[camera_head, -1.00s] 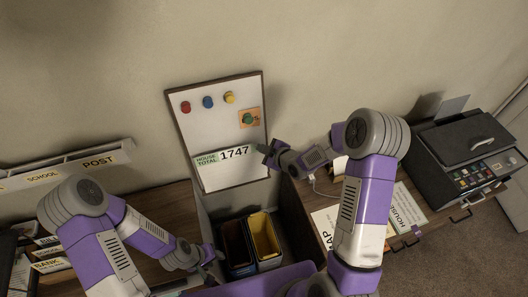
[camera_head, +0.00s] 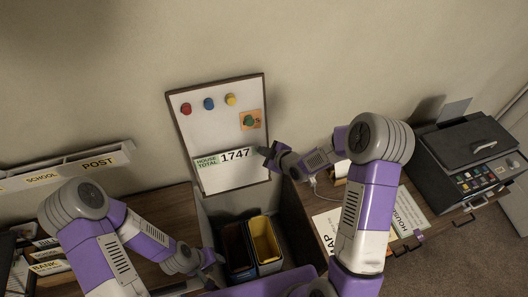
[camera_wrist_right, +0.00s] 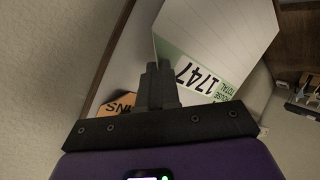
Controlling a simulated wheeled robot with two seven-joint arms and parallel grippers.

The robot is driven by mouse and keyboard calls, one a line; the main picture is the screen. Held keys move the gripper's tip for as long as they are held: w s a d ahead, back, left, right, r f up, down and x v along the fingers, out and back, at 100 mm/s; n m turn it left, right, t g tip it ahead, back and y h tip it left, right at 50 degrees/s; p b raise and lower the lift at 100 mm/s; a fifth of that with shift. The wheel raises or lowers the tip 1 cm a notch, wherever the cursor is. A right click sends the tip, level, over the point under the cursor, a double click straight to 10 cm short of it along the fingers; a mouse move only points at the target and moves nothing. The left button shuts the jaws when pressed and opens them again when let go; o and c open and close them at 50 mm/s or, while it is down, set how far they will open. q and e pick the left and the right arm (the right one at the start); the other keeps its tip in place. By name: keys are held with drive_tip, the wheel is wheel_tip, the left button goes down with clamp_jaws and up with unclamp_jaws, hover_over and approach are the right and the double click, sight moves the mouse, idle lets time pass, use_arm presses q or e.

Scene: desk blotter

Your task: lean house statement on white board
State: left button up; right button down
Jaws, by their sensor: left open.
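The house statement (camera_head: 232,176) is a white sheet with a green HOUSE TOTAL strip and 1747 in black. It stands upright in front of the lower part of the white board (camera_head: 203,118), a framed panel against the wall. My right gripper (camera_head: 266,154) is at the statement's right edge. In the right wrist view the right gripper's fingers (camera_wrist_right: 160,82) are close together on the edge of the statement (camera_wrist_right: 240,32); the pinch itself is partly hidden. My left gripper (camera_head: 214,262) is open and empty, low beside the bins, away from the board.
Red, blue and yellow magnets and an orange note (camera_head: 251,120) are on the board. Black and yellow bins (camera_head: 265,241) stand below, between two desks. A printer (camera_head: 467,155) and papers (camera_head: 407,211) are at right. Letter slots (camera_head: 65,165) are at left.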

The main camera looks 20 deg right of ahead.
drive_tip(key=shift+b, duration=0.8)
idle(0.9)
drive_tip(key=shift+w+f+b, duration=0.6)
drive_tip(key=shift+w+b, duration=0.2)
drive_tip(key=shift+w+f+b, duration=0.6)
drive_tip(key=shift+w+b, duration=0.2)
drive_tip(key=c, duration=1.3)
unclamp_jaws()
drive_tip(key=shift+s, duration=0.1)
drive_tip(key=v, duration=0.7)
drive_tip(key=shift+s+d+r, duration=0.1)
drive_tip(key=shift+s+r, duration=0.05)
